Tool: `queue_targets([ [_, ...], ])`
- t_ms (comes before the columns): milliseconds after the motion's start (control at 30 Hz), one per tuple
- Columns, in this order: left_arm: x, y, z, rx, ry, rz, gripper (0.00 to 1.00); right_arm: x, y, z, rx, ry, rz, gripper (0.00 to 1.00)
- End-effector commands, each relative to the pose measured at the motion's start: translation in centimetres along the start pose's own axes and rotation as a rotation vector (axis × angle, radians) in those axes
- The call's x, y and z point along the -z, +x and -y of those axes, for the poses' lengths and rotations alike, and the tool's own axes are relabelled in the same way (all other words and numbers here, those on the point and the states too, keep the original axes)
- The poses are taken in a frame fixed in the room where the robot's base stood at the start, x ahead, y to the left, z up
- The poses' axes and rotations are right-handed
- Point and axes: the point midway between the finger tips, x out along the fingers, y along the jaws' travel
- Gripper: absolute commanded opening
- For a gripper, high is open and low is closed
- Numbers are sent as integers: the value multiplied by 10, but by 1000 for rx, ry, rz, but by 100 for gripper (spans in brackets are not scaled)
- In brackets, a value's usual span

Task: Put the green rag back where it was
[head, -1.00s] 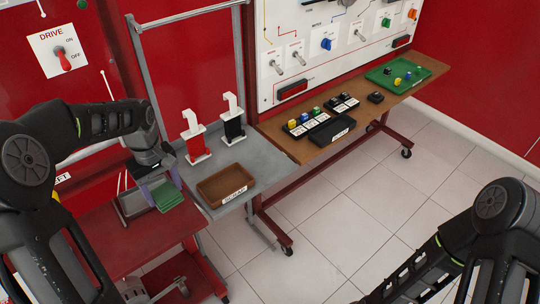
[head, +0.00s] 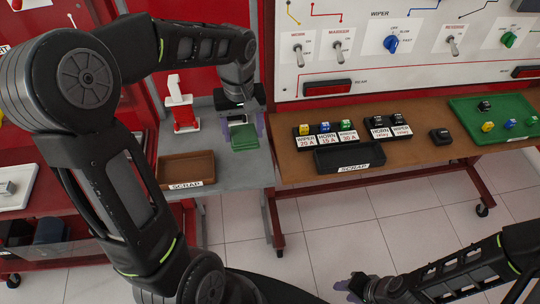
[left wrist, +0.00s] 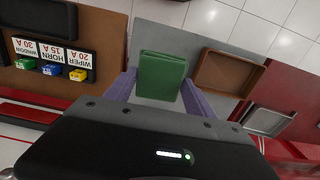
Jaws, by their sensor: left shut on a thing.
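The green rag (head: 244,137) is a folded square between the purple fingers of my left gripper (head: 243,128). The gripper is shut on it and holds it over the right end of the grey bench (head: 232,171), right of the brown scrap tray. In the left wrist view the green rag (left wrist: 161,76) is between the fingers, with the grey bench behind it. I cannot tell how high it is above the bench. My right gripper (head: 352,286) is low at the bottom of the head view, over the floor and away from the rag; its opening is unclear.
The brown scrap tray (head: 187,169) and a red-and-white stand (head: 181,108) are on the grey bench, left of the rag. The wooden table (head: 430,151) adjoins on the right, with a black scrap tray (head: 349,157), fuses, relays and a green tray (head: 469,123).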

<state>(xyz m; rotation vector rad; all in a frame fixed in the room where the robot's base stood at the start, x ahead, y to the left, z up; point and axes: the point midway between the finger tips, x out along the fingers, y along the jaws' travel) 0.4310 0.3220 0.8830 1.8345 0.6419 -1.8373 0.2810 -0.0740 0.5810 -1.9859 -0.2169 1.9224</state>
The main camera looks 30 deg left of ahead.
Motion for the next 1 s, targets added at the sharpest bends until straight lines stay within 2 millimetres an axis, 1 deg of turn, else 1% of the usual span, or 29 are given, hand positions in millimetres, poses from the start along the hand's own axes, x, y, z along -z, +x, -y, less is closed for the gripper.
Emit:
queue_targets([
  [167,-3,0,3,-1,18,-2,25,-1,0,0,0,-1,1,36],
  [467,-3,2,2,0,21,0,25,-1,0,0,0,-1,1,36],
  [567,-4,12,3,2,21,3,25,0,0,0,0,0,1,36],
  [800,-4,54,3,2,21,4,25,0,-1,0,0,0,1,36],
  [900,-3,62,2,1,20,1,25,0,-1,0,0,0,0,36],
  [1000,-3,64,2,0,20,0,25,0,-1,0,0,0,0,36],
])
